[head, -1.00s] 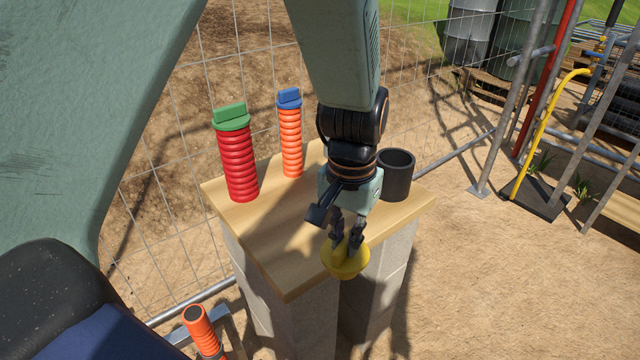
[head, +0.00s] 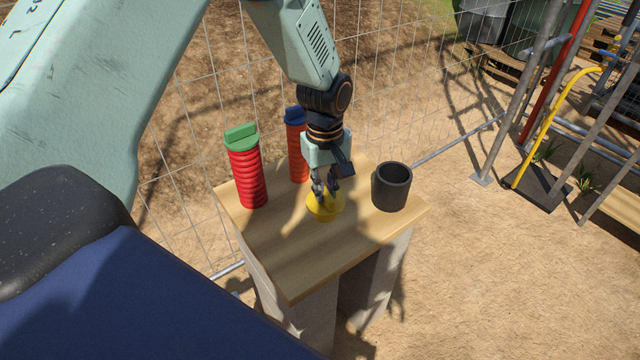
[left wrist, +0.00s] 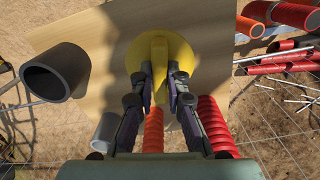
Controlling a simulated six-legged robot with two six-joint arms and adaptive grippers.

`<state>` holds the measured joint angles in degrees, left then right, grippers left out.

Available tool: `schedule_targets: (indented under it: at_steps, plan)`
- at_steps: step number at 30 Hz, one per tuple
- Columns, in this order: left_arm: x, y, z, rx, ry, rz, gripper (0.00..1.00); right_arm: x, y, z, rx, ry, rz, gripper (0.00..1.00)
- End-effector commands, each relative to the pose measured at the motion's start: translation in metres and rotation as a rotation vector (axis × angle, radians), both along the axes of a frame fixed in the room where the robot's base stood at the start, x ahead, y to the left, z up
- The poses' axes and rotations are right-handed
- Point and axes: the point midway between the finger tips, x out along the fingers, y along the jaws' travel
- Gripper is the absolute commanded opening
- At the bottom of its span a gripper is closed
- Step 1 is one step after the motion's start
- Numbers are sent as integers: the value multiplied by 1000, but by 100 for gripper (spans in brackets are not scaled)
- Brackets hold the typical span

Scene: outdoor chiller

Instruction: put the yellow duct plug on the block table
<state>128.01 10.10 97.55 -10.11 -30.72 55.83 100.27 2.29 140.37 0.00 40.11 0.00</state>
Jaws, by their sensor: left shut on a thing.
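The yellow duct plug (head: 325,206) is over the wooden top of the block table (head: 318,257), between the orange duct and the black cup. I cannot tell whether it touches the wood. My left gripper (head: 326,191) points down from above and is shut on the plug's raised grip. In the left wrist view the yellow plug (left wrist: 160,62) shows as a round disc with its grip bar between the two fingers (left wrist: 160,88). My right gripper is not in view.
A red ribbed duct with a green cap (head: 250,178) and an orange duct with a blue cap (head: 297,148) stand at the table's back left. A black open cup (head: 391,187) stands to the right. The table's front is bare. A wire fence runs behind.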

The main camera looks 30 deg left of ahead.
Motion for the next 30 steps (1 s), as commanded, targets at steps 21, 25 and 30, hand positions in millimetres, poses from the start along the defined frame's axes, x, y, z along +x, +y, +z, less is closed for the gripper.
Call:
schedule_targets:
  at_steps: [21, 25, 30]
  plan:
    - [10, 34, -56, 20, 0, 219, 0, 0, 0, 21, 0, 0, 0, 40]
    - [10, 34, -63, 19, -1, 217, 0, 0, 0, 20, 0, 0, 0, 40]
    - [9, 34, -84, 20, 1, 218, 0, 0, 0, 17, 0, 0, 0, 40]
